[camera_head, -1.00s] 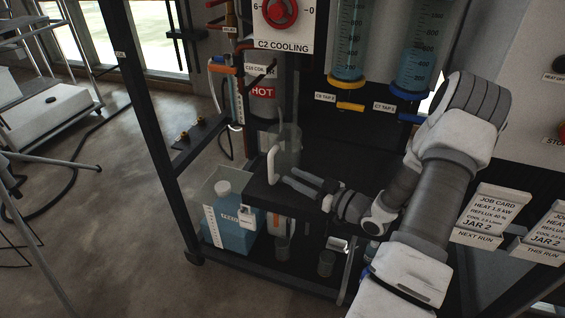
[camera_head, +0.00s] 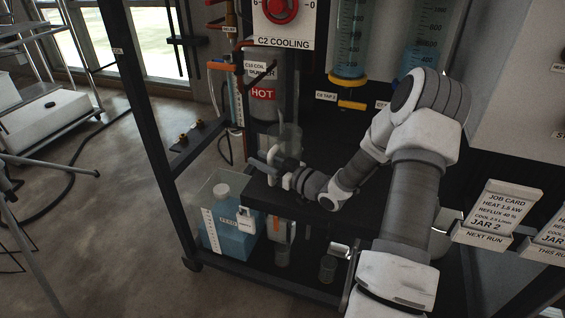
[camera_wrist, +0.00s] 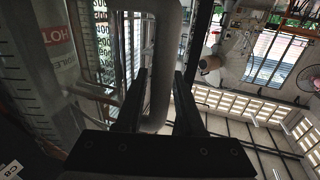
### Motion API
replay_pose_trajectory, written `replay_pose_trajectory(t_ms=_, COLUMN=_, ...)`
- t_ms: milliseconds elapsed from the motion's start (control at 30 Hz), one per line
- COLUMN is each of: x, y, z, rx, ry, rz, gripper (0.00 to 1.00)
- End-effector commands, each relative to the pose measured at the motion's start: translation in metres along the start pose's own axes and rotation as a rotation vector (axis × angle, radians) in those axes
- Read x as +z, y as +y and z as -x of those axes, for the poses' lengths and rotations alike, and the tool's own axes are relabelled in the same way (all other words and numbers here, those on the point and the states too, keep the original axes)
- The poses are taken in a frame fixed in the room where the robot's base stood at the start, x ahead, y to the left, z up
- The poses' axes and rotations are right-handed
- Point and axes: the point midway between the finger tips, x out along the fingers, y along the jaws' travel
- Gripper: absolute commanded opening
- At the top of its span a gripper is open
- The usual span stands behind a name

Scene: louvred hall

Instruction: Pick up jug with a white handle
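The jug (camera_head: 290,137) is a clear vessel on the black shelf under the C2 cooling panel. Its pale handle is on its left side, partly hidden by my fingers in the head view. In the wrist view the handle (camera_wrist: 166,60) stands upright as a thick bar between my two fingers, with a gap to the right finger. My gripper (camera_head: 266,168) is at the handle, its fingers apart on either side. In the wrist view my gripper (camera_wrist: 160,100) looks open; whether the left finger touches the handle I cannot tell.
A column with a HOT label (camera_head: 263,93) stands close behind the jug. A measuring cylinder (camera_head: 350,40) hangs above right. A black frame post (camera_head: 145,120) rises at left.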

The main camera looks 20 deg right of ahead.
Motion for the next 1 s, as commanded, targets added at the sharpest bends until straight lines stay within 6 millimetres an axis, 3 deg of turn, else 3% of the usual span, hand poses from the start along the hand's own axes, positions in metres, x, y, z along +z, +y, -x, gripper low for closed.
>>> replay_pose_trajectory(t_ms=133, x=-0.001, y=0.0, z=0.0, rx=0.001, ry=0.0, rz=0.0, gripper=0.35)
replay_pose_trajectory(t_ms=333, x=-0.001, y=0.0, z=0.001, rx=0.001, ry=0.0, rz=0.0, gripper=0.0)
replay_pose_trajectory(t_ms=800, x=-0.002, y=0.0, z=0.001, rx=0.001, ry=0.001, rz=0.001, gripper=0.0)
replay_pose_trajectory(t_ms=1000, x=-0.018, y=0.0, z=0.001, rx=0.0, ry=0.001, rz=0.002, gripper=0.0)
